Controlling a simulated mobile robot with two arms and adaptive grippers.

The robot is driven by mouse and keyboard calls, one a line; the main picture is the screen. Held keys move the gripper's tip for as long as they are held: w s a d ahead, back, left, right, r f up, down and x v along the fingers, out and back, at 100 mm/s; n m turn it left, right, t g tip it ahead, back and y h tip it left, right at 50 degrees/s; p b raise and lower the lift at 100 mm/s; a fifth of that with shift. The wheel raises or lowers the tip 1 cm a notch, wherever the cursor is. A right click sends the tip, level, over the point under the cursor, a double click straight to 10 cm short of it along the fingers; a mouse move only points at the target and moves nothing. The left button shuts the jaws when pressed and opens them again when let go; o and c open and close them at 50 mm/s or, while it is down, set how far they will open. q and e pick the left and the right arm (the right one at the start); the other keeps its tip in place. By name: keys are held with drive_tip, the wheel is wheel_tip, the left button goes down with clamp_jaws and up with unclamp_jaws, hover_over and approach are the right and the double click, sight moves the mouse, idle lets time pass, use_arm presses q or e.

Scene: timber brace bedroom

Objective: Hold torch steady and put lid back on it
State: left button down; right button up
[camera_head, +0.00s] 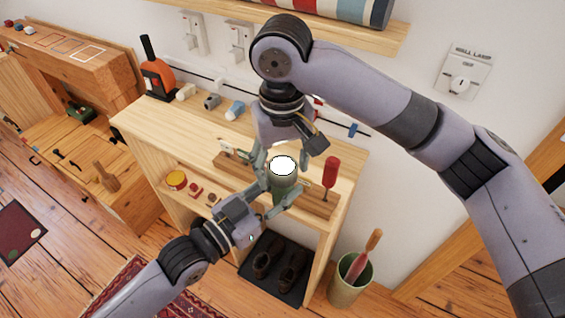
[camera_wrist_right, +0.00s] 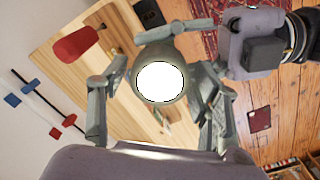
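The torch (camera_head: 285,186) is a green upright cylinder with a bright white round top, above the wooden bench. Its glowing top also shows in the right wrist view (camera_wrist_right: 160,82). I cannot tell whether the white disc is the lit lens or a lid; no separate lid is clear. My left gripper (camera_head: 272,195) comes from the lower left, its fingers around the torch body, apparently shut on it. My right gripper (camera_head: 281,158) points down from above, its fingers spread on either side of the torch top. In its wrist view the fingers look apart from the white disc.
A red-handled screwdriver (camera_head: 330,172) stands right of the torch in a wooden rack. An orange bottle-like thing (camera_head: 157,75) and small blocks line the bench's back. A tin (camera_head: 176,180) sits on the shelf below. A green bin (camera_head: 350,282) stands on the floor at right.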

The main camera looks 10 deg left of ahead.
drive_tip(key=shift+o, duration=0.4)
drive_tip(key=shift+r, duration=2.3)
drive_tip(key=shift+c, duration=0.4)
drive_tip(key=n, duration=0.2)
drive_tip(key=r+n, duration=0.1)
drive_tip(key=n, duration=0.1)
drive_tip(key=shift+n, duration=0.3)
drive_tip(key=n, duration=0.4)
drive_tip(key=shift+r, duration=0.4)
drive_tip(key=n, duration=0.4)
drive_tip(key=shift+r, duration=0.4)
drive_tip(key=n, duration=0.4)
drive_tip(key=shift+r+n, duration=0.3)
drive_tip(key=shift+r, duration=0.1)
